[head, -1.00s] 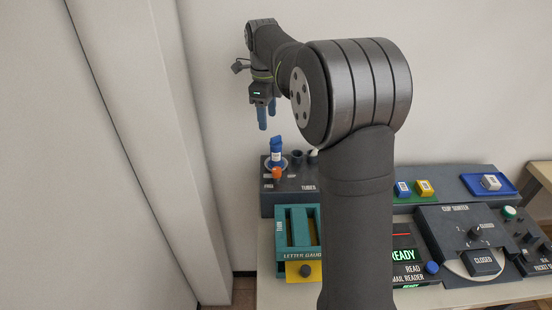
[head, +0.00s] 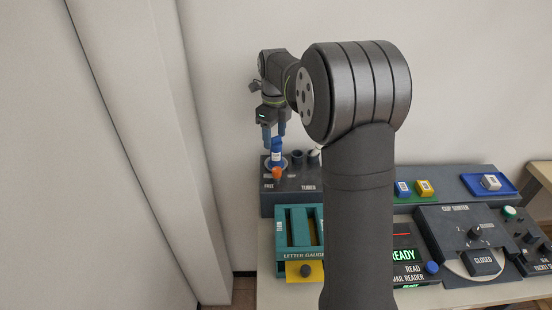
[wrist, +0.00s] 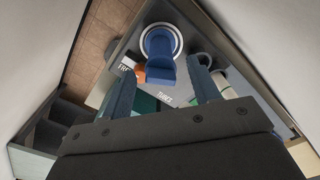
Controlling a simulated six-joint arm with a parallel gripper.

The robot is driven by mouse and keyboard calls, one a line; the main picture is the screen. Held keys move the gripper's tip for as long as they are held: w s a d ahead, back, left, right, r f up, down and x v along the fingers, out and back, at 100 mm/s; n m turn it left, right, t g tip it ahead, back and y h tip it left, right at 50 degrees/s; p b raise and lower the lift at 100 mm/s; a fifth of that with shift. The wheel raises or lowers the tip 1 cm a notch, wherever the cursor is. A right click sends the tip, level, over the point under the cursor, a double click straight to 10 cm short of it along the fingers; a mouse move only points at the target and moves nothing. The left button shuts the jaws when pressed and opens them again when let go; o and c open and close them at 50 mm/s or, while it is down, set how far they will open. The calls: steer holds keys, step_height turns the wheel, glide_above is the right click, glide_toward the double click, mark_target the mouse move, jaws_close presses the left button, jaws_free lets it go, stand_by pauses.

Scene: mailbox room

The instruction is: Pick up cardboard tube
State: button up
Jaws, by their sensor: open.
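A blue tube-like piece with a white label (head: 277,152) stands upright in a pale ring on the dark tube station at the back left. In the wrist view the blue piece (wrist: 160,50) sits inside a white ring, near the middle. My gripper (head: 275,132) is open, pointing down just above the blue piece, with its two blue fingers apart. In the wrist view the fingers of my gripper (wrist: 161,74) flank the near end of the piece; contact cannot be told. A whitish tube end (head: 314,153) shows at the station's right, partly hidden by my arm.
The station (head: 290,202) has an orange knob (head: 277,174) in front of the blue piece and an empty dark socket (head: 297,157) beside it. A green letter gauge (head: 284,240) stands in front. The wall is close behind and to the left. Other devices fill the bench at right.

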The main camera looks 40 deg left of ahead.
mark_target(276, 155)
steer(key=f, duration=0.5)
steer(key=shift+d+f, duration=0.25)
steer(key=shift+f, duration=0.1)
steer(key=c, duration=1)
